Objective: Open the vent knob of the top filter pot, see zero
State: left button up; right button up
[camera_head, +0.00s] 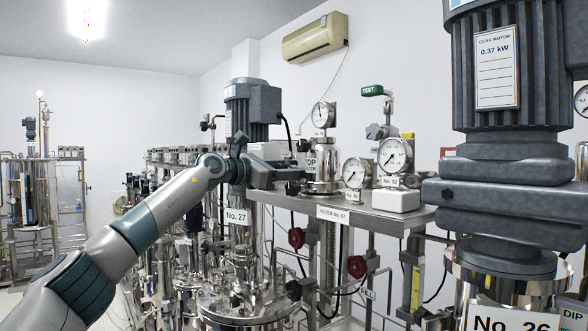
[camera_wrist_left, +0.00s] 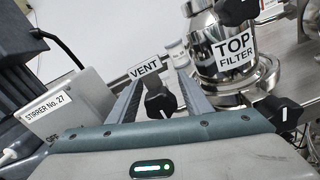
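The top filter pot (camera_head: 325,160) is a steel pot on the shelf, partly hidden by my left gripper (camera_head: 283,176); a round dial gauge (camera_head: 323,114) stands above it, its needle too small to read. In the left wrist view the pot (camera_wrist_left: 208,62) bears a TOP FILTER label. The black vent knob (camera_wrist_left: 160,100) sits near the VENT tag (camera_wrist_left: 144,69). My left gripper (camera_wrist_left: 160,92) has its fingers apart on either side of this knob, with gaps visible. Contact with the knob cannot be made out. My right gripper is not in view.
The shelf (camera_head: 365,213) also carries two gauges (camera_head: 356,172) (camera_head: 395,155). A green TEST tag (camera_head: 372,90) stands behind. The No. 27 stirrer motor (camera_head: 252,105) is close behind my left wrist. A large gear motor (camera_head: 510,100) fills the right side. Another black knob (camera_wrist_left: 278,112) is near the pot.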

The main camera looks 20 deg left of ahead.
pick_arm(q)
jog(key=c, duration=0.9)
jog(key=shift+c, duration=0.2)
jog(key=shift+n, duration=0.4)
jog(key=n+b, duration=0.1)
jog(key=n, duration=0.2)
jog(key=shift+n, duration=0.3)
jog(key=n+b, duration=0.1)
jog(key=n, duration=0.4)
jog(key=shift+a+b, duration=0.1)
jog(key=shift+b, duration=0.3)
jog(key=n+b, duration=0.2)
jog(key=n, duration=0.4)
jog(key=shift+n, duration=0.3)
jog(key=n+b, duration=0.2)
jog(key=n, duration=0.4)
jog(key=shift+w, duration=0.1)
